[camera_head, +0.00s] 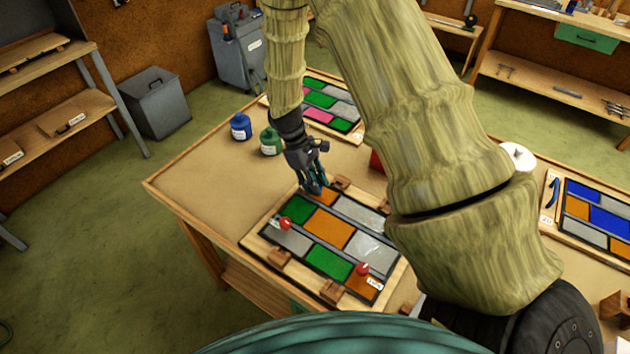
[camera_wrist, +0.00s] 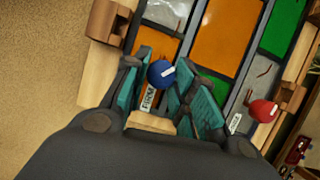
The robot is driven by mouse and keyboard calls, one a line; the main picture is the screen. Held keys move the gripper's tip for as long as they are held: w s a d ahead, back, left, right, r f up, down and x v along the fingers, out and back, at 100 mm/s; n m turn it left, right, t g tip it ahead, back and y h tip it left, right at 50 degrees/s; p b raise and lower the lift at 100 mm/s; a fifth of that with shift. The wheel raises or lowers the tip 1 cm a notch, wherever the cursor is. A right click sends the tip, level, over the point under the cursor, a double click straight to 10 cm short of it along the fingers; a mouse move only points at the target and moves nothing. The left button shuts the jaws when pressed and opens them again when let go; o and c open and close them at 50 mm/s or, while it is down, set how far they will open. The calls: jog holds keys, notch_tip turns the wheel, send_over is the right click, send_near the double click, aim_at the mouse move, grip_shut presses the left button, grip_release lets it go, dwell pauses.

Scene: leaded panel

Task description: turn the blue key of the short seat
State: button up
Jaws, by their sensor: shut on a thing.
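The blue key (camera_wrist: 161,73) has a round blue head and sits at one edge of the leaded panel (camera_head: 335,230). In the wrist view my gripper (camera_wrist: 166,84) has its teal fingers on either side of the key and is shut on it. A white tag (camera_wrist: 147,99) with small print lies beside the key. In the head view my gripper (camera_head: 314,188) is low over the panel's far left corner, and its fingers hide the key. The key's lower part and its seat are hidden.
A red key (camera_wrist: 262,110) is near my gripper. Another red key (camera_head: 362,269) is at the panel's near right. Wooden blocks (camera_head: 279,257) line the frame. A green bottle (camera_head: 270,141) and a blue bottle (camera_head: 240,127) stand behind, left of my gripper.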

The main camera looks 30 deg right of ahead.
jog(key=n, duration=0.2)
jog(key=n+t+h, duration=0.1)
jog(key=n, duration=0.1)
jog(key=shift+s, duration=0.35)
jog(key=shift+d+n+t+h, duration=0.1)
jog(key=shift+n+t+h, duration=0.4)
jog(key=shift+n, duration=1.1)
jog(key=shift+r, duration=0.1)
jog(key=o, duration=1)
jog(key=shift+d, duration=0.1)
jog(key=shift+o, duration=0.2)
jog(key=shift+w+a, duration=0.2)
jog(key=shift+a, duration=0.1)
jog(key=v, duration=1.1)
jog(key=shift+r, duration=0.45)
jog(key=shift+s, duration=0.15)
